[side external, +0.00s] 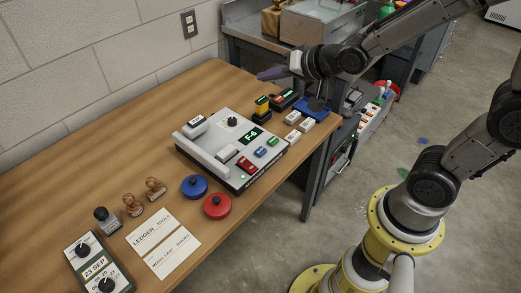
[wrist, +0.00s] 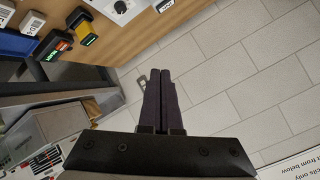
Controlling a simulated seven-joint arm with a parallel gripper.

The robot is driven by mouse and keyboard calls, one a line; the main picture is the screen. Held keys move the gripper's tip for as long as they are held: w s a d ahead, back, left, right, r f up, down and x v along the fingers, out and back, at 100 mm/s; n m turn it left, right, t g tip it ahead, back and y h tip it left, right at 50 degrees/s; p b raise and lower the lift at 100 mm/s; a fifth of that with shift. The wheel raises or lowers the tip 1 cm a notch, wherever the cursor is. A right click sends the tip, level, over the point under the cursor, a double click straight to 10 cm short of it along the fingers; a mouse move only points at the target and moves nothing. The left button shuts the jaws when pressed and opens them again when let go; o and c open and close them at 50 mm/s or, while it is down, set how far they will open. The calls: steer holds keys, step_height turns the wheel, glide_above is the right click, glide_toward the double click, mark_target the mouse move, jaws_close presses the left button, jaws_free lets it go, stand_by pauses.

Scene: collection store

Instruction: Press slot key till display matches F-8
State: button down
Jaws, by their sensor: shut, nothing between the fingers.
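The grey label machine (side external: 225,150) stands on the wooden table. Its small dark display (side external: 250,135) shows green characters that look like F-6. On its front part are a red key (side external: 246,165), a blue key (side external: 260,153) and a green key (side external: 272,142); their labels are too small to read, so I cannot tell which is the slot key. My gripper (side external: 262,75) is shut and empty, high near the table's far edge, well away from the keys.
Blue and red round pads (side external: 217,206) sit in front of the machine. A yellow-and-black stamp (side external: 262,105), small white blocks (side external: 292,135) and a blue tray (side external: 312,110) lie on its right. Stamps, cards (side external: 163,243) and a date device (side external: 97,265) lie left. A bench (side external: 235,25) stands behind.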

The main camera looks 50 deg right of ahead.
step_height(320, 180, down, 7)
steer(key=w, duration=0.2)
steer(key=g, duration=0.2)
glide_above(263, 153)
step_height(263, 153, down, 6)
steer(key=shift+r, duration=0.15)
steer(key=shift+f, duration=4.4)
steer(key=shift+f, duration=0.4)
